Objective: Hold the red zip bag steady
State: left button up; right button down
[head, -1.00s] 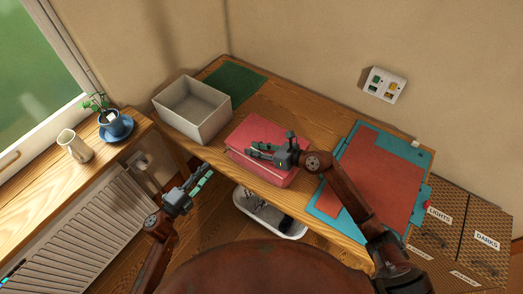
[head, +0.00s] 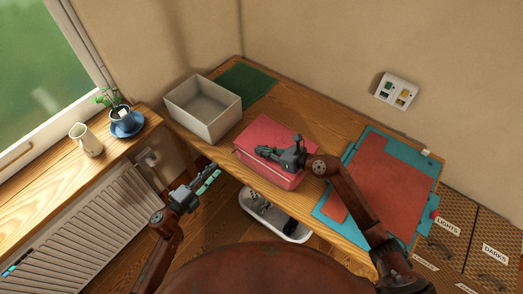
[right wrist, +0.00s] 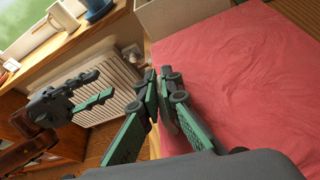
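The red zip bag (head: 275,132) lies flat on the wooden desk as a thick reddish block, and it fills the right of the right wrist view (right wrist: 250,75). My right gripper (head: 262,152) is over the bag's top, pointing left. In the right wrist view its fingertips (right wrist: 160,72) are close together at the bag's left edge, with nothing visible between them. Whether they touch the bag is unclear. My left gripper (head: 214,172) is in front of the desk, left of the bag and apart from it. Its two fingers are spread and empty, also in the right wrist view (right wrist: 102,88).
A pale open box (head: 202,125) stands left of the bag, near a green mat (head: 246,84). A teal and red board (head: 385,180) lies to the right. A blue cup (head: 123,118) and jug (head: 87,141) stand on the sill. A white tray (head: 250,208) is below the desk.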

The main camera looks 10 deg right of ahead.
aim_at(234, 151)
pick_arm(q)
jog(key=shift+c, duration=0.7)
jog(key=w+d+n, duration=0.2)
jog(key=n, duration=0.2)
jog(key=w+d+n, duration=0.3)
jog(key=n, duration=0.2)
jog(key=w+d+n, duration=0.2)
jog(key=n, duration=0.2)
jog(key=shift+w+d+n, duration=0.15)
jog(key=shift+w+n, duration=0.05)
jog(key=shift+n, duration=0.2)
jog(key=shift+c, duration=0.3)
grip_shut()
